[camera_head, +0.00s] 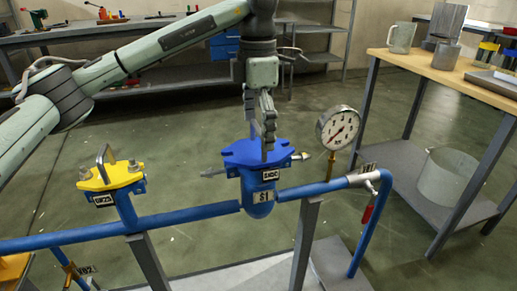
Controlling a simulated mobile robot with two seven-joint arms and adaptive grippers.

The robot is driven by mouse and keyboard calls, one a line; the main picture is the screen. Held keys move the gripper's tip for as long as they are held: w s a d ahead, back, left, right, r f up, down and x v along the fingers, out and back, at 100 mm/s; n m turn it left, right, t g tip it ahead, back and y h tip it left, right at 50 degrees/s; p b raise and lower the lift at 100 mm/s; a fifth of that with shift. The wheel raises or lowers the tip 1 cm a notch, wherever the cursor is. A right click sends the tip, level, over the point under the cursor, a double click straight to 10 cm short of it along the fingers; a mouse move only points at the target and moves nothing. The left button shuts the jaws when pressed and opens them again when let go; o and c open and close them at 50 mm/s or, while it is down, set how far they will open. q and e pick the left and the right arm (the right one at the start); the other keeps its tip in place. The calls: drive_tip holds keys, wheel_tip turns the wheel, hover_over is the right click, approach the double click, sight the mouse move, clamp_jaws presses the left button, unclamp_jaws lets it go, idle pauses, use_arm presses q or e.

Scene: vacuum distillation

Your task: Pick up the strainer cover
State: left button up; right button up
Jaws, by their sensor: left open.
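The strainer is a blue upright body marked S1 (262,197) set in the blue pipe line. The fingers hide part of the cover's top. My right gripper is not in view.
A yellow flanged cover (108,176) with a metal handle stands left on the same pipe (180,221). A round pressure gauge (338,127) rises close right of the strainer. A wooden-topped table (440,74) with metal containers is at right. A shelf unit (120,27) stands behind.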

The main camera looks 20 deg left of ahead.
sight(257, 149)
use_arm(q)
wheel_tip(257, 149, down, 4)
drive_tip(key=shift+w+a+r, duration=0.1)
drive_tip(key=shift+a+r, duration=0.05)
drive_tip(key=shift+r, duration=0.1)
drive_tip(key=c, duration=1.6)
drive_tip(key=shift+r, duration=0.15)
drive_tip(key=shift+c, duration=0.7)
drive_tip(key=shift+r, duration=0.15)
